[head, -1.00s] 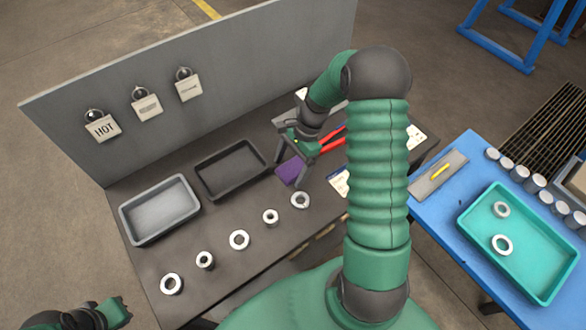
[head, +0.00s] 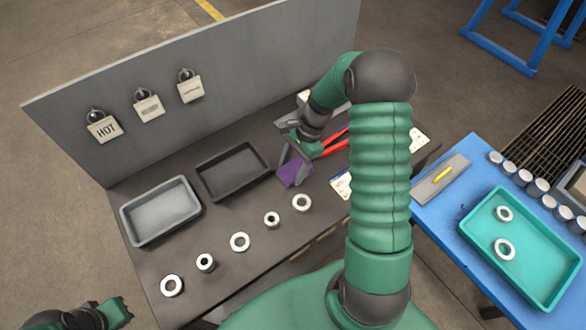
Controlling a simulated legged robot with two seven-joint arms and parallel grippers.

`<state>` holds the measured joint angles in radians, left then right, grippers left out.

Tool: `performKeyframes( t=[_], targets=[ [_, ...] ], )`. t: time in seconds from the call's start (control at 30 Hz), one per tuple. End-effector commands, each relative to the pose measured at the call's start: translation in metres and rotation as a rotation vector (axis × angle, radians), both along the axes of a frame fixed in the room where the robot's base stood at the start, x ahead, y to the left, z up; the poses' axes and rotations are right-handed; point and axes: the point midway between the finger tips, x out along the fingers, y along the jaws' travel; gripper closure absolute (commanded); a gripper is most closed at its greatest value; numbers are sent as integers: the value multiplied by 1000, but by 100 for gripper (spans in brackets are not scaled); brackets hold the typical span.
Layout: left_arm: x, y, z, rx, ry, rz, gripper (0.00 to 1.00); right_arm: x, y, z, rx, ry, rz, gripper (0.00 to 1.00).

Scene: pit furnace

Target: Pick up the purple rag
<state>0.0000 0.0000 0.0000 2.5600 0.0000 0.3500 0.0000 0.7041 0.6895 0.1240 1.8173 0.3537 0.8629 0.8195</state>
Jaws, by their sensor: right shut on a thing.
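The purple rag (head: 293,174) is on the dark bench (head: 222,228), to the right of the black tray. My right gripper (head: 293,165) is at the rag, with its fingers closed on the cloth and bunching it. Whether the rag still touches the bench, I cannot tell. My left gripper (head: 112,314) is at the bottom left corner, away from the bench, empty as far as I see; its fingers are too small and cut off to judge.
A black tray (head: 203,190) and a grey tray (head: 128,236) stand left of the rag. Several metal rings line the front of the bench. Red-handled tongs (head: 336,146) lie just right of the gripper. A blue table (head: 428,215) with a teal tray (head: 477,245) stands at right.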

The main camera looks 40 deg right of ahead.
Motion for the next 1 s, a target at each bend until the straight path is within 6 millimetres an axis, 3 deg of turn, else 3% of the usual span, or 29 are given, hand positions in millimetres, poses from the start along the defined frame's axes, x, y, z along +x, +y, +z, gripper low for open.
performKeyframes(
  t=[0.23,0.37,0.7,0.83,1.0],
  targets=[
    [0,0,1,0,0,0,100,1,-1,33,-3,-4,0,81],
    [0,0,-3,0,0,0,100,-28,2,33,-2,-1,-3,81],
    [0,0,-9,0,0,0,100,-127,12,42,-2,-2,-4,81],
    [0,0,-9,0,0,0,100,-148,15,44,-2,-2,-3,81],
    [0,0,-9,0,0,0,100,-158,16,45,-2,-2,0,81]
  ],
)
